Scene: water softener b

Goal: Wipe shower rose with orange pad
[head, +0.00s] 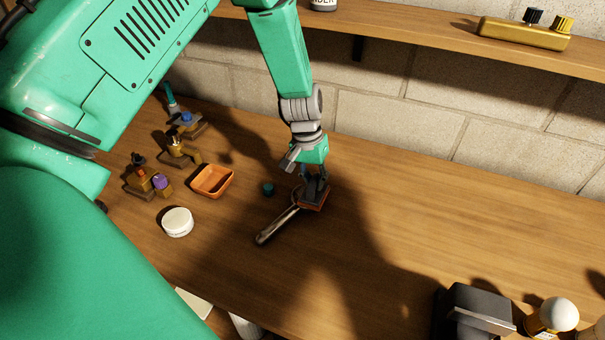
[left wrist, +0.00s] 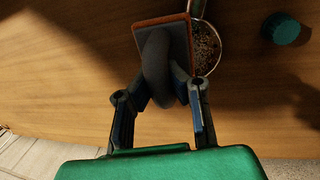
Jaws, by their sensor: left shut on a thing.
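The shower rose lies on the wooden table, its metal handle (head: 277,226) pointing down-left in the head view. Its round perforated face (left wrist: 206,47) shows in the left wrist view, partly covered by the pad. The orange pad (head: 314,202) has a dark grey backing with a raised grip and an orange rim; it also shows in the left wrist view (left wrist: 160,20). My left gripper (head: 315,182) is shut on the pad's grip and holds the pad over the rose's head. Whether pad and rose touch is hard to tell. My right gripper is not in view.
An orange tray (head: 229,190), a white round tub (head: 177,222) and a small teal cap (head: 267,188) stand left of the rose. Several brass fittings (head: 178,149) stand farther left. A dark box (head: 475,312) is at front right. The table's right middle is clear.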

